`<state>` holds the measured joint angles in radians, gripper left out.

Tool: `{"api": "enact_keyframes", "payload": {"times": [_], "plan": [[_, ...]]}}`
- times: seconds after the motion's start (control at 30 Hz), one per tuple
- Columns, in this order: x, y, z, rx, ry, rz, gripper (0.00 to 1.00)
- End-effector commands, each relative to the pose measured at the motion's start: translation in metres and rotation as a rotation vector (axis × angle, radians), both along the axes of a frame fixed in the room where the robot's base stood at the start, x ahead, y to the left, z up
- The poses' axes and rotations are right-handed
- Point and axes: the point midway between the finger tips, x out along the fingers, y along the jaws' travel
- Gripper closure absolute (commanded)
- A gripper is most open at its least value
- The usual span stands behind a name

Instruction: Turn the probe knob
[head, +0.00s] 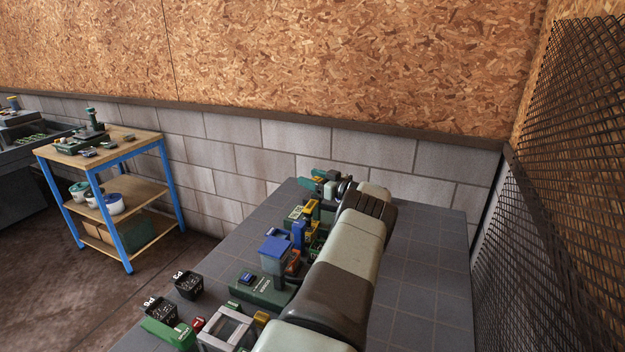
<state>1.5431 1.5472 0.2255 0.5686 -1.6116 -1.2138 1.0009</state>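My arm reaches across the grey tiled bench (425,295) to its far end. My gripper (343,187) is small in the head view, at the far end beside a teal and dark device (318,181). I cannot tell whether its fingers are open or touching anything. No probe knob can be picked out clearly; it may be among the small parts at the far end or hidden behind my arm. A green-based mixer unit (256,291) with a blue-topped clear container (274,254) stands nearer, left of my arm.
Yellow, blue and green parts (303,222) crowd the bench left of my arm. Black bins (189,285) and a grey frame (228,330) stand nearer. The bench's right side is clear. A block wall (290,150), mesh screen (570,150) and blue-legged cart (120,200) surround it.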

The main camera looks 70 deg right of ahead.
Motion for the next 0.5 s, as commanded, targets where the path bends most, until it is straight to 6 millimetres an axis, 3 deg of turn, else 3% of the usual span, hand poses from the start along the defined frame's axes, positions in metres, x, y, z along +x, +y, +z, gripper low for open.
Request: {"api": "enact_keyframes", "payload": {"times": [0.27, 0.5], "plan": [[-0.004, 0.001, 0.000, 0.001, 0.001, -0.001, 0.38], [-0.042, 0.010, 0.000, 0.003, 0.002, -0.002, 0.38]]}}
